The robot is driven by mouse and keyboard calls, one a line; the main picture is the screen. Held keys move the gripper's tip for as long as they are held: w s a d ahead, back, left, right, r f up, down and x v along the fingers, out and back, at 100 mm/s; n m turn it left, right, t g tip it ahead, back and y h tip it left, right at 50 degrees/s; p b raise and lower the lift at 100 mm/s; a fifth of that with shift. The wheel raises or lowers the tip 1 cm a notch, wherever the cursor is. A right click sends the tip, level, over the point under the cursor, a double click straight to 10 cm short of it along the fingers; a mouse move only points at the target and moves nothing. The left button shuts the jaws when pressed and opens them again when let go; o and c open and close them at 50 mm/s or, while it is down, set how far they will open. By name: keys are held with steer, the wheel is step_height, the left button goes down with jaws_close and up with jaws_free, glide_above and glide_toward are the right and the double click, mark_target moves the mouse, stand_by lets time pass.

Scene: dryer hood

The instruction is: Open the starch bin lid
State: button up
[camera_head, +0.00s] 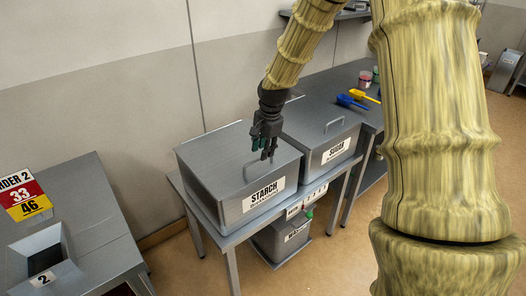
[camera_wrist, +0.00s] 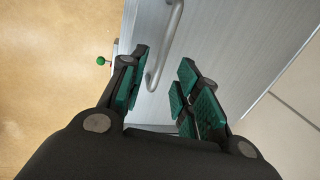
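The starch bin (camera_head: 264,194) is a grey metal box with a white label reading STARCH, on a grey table in the head view. Its lid (camera_head: 211,160) is shut and has a bar handle (camera_head: 250,172) on top. My gripper (camera_head: 265,155) is above the lid by the handle. In the wrist view my gripper (camera_wrist: 158,92) is open, with green pads on its fingers. The handle (camera_wrist: 166,50) shows between and ahead of the fingers over the lid (camera_wrist: 220,40). I cannot tell whether a finger touches it.
A grey sugar bin (camera_head: 335,150) stands right behind the starch bin. Blue and yellow scoops (camera_head: 352,101) lie on the counter beyond. A table with an ORDER 2 sign (camera_head: 24,196) is at left. My arm hides much of the right side.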

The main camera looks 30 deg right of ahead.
steer(key=shift+w+f, duration=0.2)
steer(key=shift+f, duration=1)
jaws_close()
